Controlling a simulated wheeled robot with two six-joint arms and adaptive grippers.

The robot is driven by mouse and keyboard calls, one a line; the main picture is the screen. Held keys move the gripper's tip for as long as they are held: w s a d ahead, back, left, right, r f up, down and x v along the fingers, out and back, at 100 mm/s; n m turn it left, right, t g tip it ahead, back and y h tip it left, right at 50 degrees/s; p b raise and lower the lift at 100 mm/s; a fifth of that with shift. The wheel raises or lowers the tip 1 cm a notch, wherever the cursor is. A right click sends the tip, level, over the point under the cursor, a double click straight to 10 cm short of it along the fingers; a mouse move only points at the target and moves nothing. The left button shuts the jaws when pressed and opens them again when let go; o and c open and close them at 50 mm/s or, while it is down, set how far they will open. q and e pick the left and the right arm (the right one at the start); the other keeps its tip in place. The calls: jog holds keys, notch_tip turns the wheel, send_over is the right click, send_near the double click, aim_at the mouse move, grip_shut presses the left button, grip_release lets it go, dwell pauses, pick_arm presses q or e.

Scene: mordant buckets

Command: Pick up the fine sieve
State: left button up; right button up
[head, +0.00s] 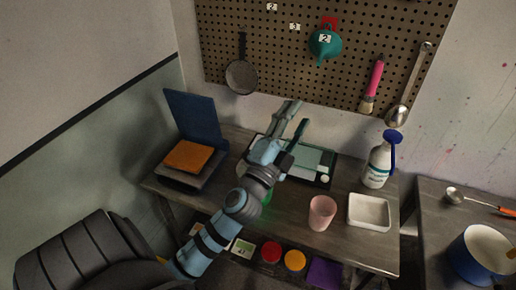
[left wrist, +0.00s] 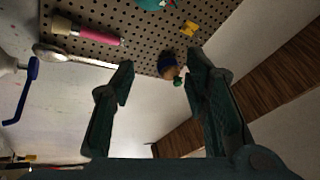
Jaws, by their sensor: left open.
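The fine sieve seems to be the round, dark grey, shallow thing (head: 241,77) with a thin dark handle. It hangs at the left of the pegboard in the head view. I cannot make it out in the left wrist view. My left gripper (head: 296,118) is above the back of the table, below and to the right of the sieve and apart from it. In the left wrist view its two fingers (left wrist: 160,85) are spread with nothing held between them. My right gripper is not in view.

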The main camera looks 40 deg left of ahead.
pick_arm(q)
jog(key=w+d+r+m+g+h, duration=0.1)
jog(key=w+d+r+m+h, duration=0.25)
jog(key=d+m+h, duration=0.8)
jog(key=w+f+m+g+h, duration=0.35)
jog(key=m+g, duration=0.35)
jog(key=m, duration=0.5)
jog(key=w+a+f+m+g+y, duration=0.1)
jog(key=w+a+f+g+y, duration=0.3)
jog(key=f, duration=0.3)
jog(key=s+a+f+n+g+y+b, duration=0.1)
jog(key=s+a+f+g+y+b, duration=0.1)
jog(key=a, duration=0.4)
jog(key=s+a+f+n+g+y+b, duration=0.1)
jog(key=s+a+f+g+y+b, duration=0.1)
jog(key=a+y, duration=0.2)
jog(key=s+a+f+n+g+y+b, duration=0.1)
jog(key=s+a+f+g+y+b, duration=0.1)
jog(key=a, duration=0.8)
jog(key=shift+s+f+n+y, duration=0.35)
jog(key=shift+f+y, duration=0.15)
jog(key=shift+y, duration=0.3)
jog(key=x, duration=0.9)
jog(key=shift+f+p, duration=0.1)
jog(key=shift+p, duration=0.25)
jog(key=shift+w+f, duration=0.15)
jog(key=shift+c, duration=0.9)
grip_shut()
